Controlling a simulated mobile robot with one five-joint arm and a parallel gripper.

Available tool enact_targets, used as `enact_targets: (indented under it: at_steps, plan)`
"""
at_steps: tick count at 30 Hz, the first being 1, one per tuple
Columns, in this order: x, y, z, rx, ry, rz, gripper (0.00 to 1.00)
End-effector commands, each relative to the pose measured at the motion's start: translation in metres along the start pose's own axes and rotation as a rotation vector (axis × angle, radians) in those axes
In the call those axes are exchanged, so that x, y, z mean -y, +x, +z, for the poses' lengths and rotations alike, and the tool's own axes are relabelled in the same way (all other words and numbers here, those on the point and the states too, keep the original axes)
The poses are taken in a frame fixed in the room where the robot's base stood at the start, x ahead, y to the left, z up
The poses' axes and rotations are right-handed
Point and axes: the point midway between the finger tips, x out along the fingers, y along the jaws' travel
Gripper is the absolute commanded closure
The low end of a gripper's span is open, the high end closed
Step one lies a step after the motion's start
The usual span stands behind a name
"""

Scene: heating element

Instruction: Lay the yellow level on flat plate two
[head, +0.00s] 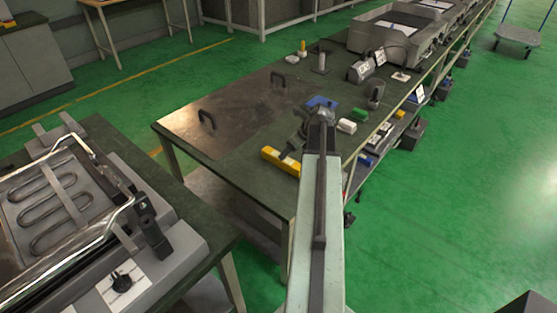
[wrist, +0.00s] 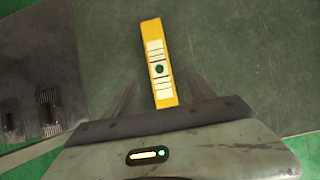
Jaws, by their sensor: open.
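The yellow level (head: 280,161) lies on the dark green table top in the head view. In the wrist view the level (wrist: 158,65) points away from my gripper, with white labels and a green vial. My gripper (wrist: 161,80) is open, one finger on each side of the level's near part in the picture; I cannot tell how high it is above it. In the head view my gripper (head: 291,148) is partly hidden by my arm. Shiny metal plate surface with black handles (head: 190,125) lies left of the level; which part is plate two I cannot tell.
A blue block (head: 320,102), a white block (head: 347,126) and a green block (head: 359,115) lie beyond my gripper. Grey bins (head: 390,35) stand at the back. A heating element fixture (head: 60,200) is on the left table. The metal plate (wrist: 40,50) shows bare space.

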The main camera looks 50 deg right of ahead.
Motion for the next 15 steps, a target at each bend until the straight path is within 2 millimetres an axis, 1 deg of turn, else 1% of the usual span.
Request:
enact_targets:
  at_steps: [1,3,5,8,10,15]
  plan:
    - [0.000,0.012,-0.002,0.000,-0.001,0.000,0.36]
    - [0.000,0.022,-0.003,-0.001,-0.001,0.001,0.36]
    - [0.000,0.025,-0.002,-0.001,-0.001,0.001,0.36]
    - [0.000,0.024,-0.001,-0.001,-0.001,0.000,0.36]
    - [0.000,0.030,-0.002,-0.001,-0.002,0.001,0.36]
    - [0.000,0.060,-0.004,-0.001,-0.005,0.001,0.36]
